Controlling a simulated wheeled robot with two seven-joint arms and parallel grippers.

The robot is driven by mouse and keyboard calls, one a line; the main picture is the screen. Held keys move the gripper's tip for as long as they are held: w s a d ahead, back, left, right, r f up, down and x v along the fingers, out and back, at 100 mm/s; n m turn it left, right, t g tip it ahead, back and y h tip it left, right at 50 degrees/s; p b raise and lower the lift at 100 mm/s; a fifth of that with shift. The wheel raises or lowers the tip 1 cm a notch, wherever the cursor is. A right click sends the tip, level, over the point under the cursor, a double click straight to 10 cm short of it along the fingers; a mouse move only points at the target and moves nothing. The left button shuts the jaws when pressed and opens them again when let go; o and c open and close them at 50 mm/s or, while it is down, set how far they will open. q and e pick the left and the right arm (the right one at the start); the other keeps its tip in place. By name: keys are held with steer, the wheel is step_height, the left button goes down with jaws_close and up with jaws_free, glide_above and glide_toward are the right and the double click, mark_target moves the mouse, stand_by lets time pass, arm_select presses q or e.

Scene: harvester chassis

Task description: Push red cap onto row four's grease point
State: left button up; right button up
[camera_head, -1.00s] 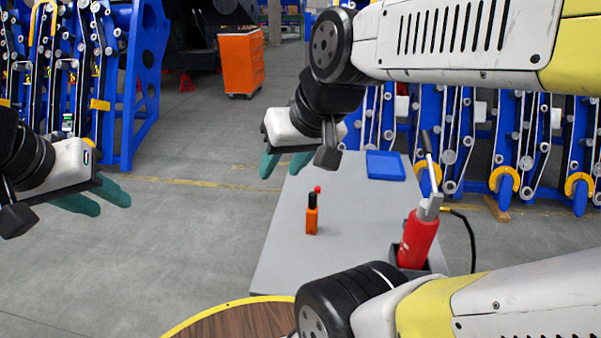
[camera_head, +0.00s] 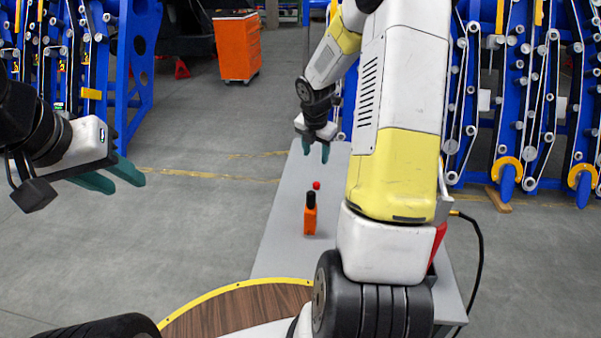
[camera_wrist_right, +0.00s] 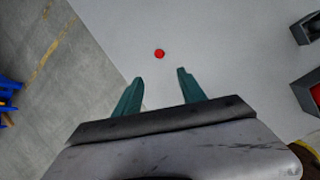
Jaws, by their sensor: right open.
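The small red cap (camera_head: 316,185) sits on the grey table, just beyond an orange bottle. It also shows in the right wrist view (camera_wrist_right: 159,53), ahead of the fingertips and roughly centred between them. My right gripper (camera_head: 315,152) is open and empty above the far part of the table, beyond the cap; its teal fingers (camera_wrist_right: 160,85) are apart and do not touch the cap. My left gripper (camera_head: 128,184) is open and empty, over the floor left of the table. Blue row units (camera_head: 535,110) stand at the back right; I cannot tell which is row four, and no grease point is distinguishable.
The orange bottle (camera_head: 310,215) with a black top stands on the grey table (camera_head: 278,235). A red tool (camera_head: 438,240) at the right is mostly hidden by my right arm. A round wooden top (camera_head: 235,310) is in front. An orange cabinet (camera_head: 238,48) stands far back.

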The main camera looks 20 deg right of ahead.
mark_target(316, 183)
steer(key=w+d+f+n, duration=0.1)
steer(key=f, duration=0.4)
steer(key=w+d+f+n, duration=0.1)
steer(key=w+f+n, duration=0.1)
steer(key=f, duration=0.3)
steer(key=w+f+n, duration=0.2)
steer(key=f, duration=0.3)
steer(key=shift+w+d+f+g, duration=0.1)
steer(key=shift+d+f+g, duration=0.2)
steer(key=shift+d+f, duration=0.1)
jaws_close()
